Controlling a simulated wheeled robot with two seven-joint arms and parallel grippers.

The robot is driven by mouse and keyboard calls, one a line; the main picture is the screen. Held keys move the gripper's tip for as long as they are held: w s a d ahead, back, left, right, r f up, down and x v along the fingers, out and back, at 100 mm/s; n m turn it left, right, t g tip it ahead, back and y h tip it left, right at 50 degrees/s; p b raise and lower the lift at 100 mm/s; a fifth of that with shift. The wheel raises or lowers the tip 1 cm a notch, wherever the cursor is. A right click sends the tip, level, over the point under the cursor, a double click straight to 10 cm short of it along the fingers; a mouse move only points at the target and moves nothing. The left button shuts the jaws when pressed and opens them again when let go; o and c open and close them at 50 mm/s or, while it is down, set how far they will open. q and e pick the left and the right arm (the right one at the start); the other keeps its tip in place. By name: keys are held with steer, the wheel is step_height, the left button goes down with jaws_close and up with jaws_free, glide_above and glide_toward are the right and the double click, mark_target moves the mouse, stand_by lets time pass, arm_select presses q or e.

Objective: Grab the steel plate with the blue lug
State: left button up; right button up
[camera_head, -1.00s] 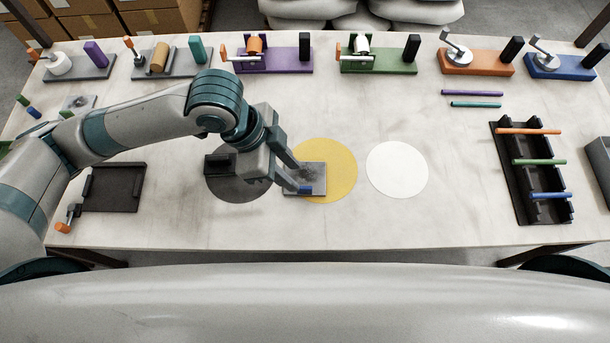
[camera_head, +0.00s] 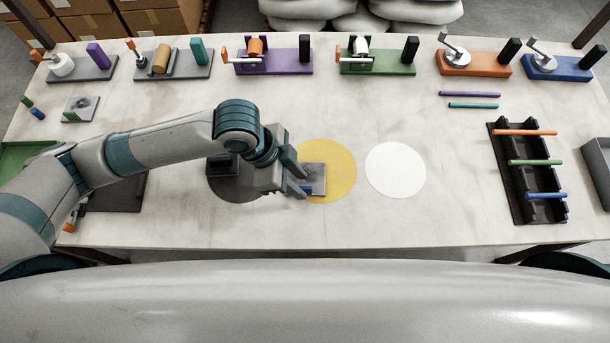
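The steel plate (camera_head: 316,178) lies flat across the left part of the yellow disc. A little of its blue lug (camera_head: 303,189) shows beside the lower finger; the rest is hidden. My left gripper (camera_head: 300,179) is at the left side of this plate, its two fingers apart and pointing right. Whether they touch the plate or lug cannot be told. Another steel plate (camera_head: 82,107), with a green lug, lies at the upper left. My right gripper is out of view.
A yellow disc (camera_head: 340,165), a white disc (camera_head: 396,170) and a dark disc (camera_head: 232,189) mark the table's middle. A black block (camera_head: 221,163) stands behind my wrist. A black rack (camera_head: 515,180) with rods is at right. Several coloured fixtures line the back edge.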

arm_select(q)
steer(key=shift+x, duration=1.1)
jaws_close()
stand_by(0.8)
